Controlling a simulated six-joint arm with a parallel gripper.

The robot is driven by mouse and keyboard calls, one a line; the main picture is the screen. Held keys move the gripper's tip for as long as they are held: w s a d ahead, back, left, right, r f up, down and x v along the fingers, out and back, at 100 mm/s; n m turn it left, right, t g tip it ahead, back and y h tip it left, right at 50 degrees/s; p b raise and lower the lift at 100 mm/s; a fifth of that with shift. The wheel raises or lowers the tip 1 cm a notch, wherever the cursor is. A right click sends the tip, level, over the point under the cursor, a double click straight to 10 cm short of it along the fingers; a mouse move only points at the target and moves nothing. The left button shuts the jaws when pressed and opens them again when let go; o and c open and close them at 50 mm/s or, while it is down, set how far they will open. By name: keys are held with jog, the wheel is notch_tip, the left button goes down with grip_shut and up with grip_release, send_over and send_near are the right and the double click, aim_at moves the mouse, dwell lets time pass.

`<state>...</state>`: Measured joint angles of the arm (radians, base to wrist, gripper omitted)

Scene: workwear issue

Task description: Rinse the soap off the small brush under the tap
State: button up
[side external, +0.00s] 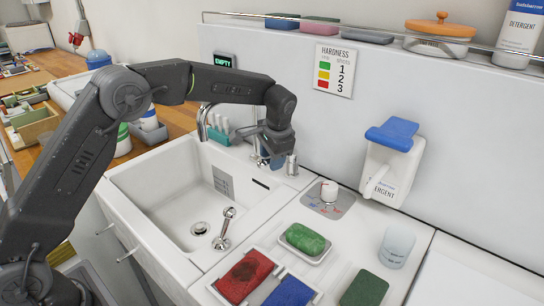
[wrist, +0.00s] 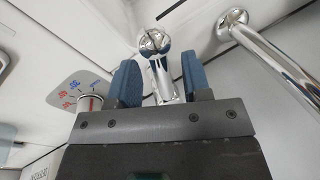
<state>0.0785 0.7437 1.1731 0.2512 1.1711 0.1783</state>
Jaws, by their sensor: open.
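My gripper (side external: 276,150) is at the back right corner of the white sink, low over the rim. In the wrist view its two blue fingers (wrist: 160,85) are apart, on either side of a chrome knobbed fitting (wrist: 155,42). I cannot tell whether they touch it. A curved chrome tap spout (side external: 203,122) rises behind the sink; a chrome tube (wrist: 275,60) crosses the right of the wrist view. The white sink basin (side external: 165,195) shows no water that I can make out. I cannot pick out the small brush in either view.
A detergent dispenser (side external: 390,165) hangs on the wall.

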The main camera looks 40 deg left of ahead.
grip_shut()
dwell(0.3)
jog(key=shift+s, duration=0.1)
jog(key=shift+s+d+n+g, duration=0.1)
jog(key=shift+d+n+g, duration=0.1)
jog(key=shift+d+n, duration=0.35)
jog(key=shift+d+n+g, duration=0.2)
jog(key=shift+n, duration=0.55)
grip_release()
jog(key=shift+r, duration=0.1)
